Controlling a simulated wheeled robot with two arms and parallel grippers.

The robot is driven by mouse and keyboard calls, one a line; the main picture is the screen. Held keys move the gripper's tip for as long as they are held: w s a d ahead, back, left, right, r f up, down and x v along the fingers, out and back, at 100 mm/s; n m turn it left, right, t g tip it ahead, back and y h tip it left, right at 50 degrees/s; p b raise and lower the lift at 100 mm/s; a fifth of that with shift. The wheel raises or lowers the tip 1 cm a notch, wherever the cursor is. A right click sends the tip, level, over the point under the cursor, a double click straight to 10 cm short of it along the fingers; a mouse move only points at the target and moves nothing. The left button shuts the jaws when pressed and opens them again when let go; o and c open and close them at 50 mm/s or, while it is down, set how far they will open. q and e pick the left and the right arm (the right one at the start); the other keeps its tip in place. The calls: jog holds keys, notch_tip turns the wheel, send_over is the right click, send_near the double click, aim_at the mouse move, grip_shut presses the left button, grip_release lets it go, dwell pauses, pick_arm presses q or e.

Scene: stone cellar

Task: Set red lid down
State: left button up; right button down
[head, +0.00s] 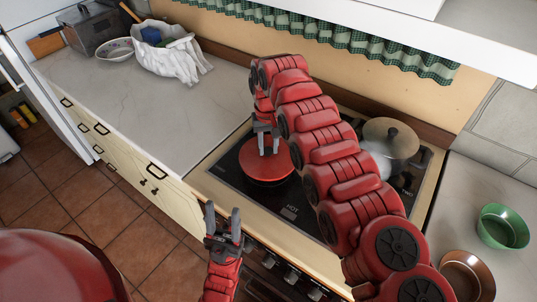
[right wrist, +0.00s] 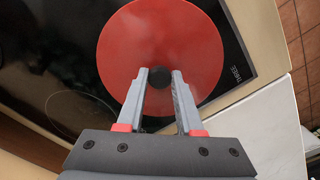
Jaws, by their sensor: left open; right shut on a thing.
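The red lid (head: 283,166) is a round disc over the left part of the stovetop. In the right wrist view the lid (right wrist: 190,40) shows with a dark knob (right wrist: 159,77) at its middle. My right gripper (head: 267,150) comes down from above and is shut on this knob; the fingertips show in the right wrist view (right wrist: 160,80). A dark and red edge shows just under the lid; I cannot tell whether the lid rests on something or hangs just above it. My left gripper (head: 223,213) is open and empty, in front of the stove's front edge.
A pot with a lid (head: 392,138) stands at the back right of the stovetop (head: 228,166). A green bowl (head: 503,227) and a brown bowl (head: 467,274) are on the right counter. The left counter (head: 150,105) is clear in front, with a white bag (head: 172,60) behind.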

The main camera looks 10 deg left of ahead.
aim_at(268, 150)
jog(key=shift+s+f, duration=0.1)
jog(key=shift+f, duration=0.3)
notch_tip(268, 150, down, 3)
jog(key=shift+a+r+p, duration=0.1)
jog(key=shift+r+p, duration=0.1)
jog(key=shift+p, duration=0.15)
jog(key=shift+f, duration=0.15)
jog(key=shift+f+b, duration=0.25)
jog(key=shift+b, duration=0.1)
jog(key=c, duration=0.6)
grip_release()
jog(key=shift+r, duration=0.1)
jog(key=shift+o, duration=0.2)
jog(key=shift+r, duration=0.1)
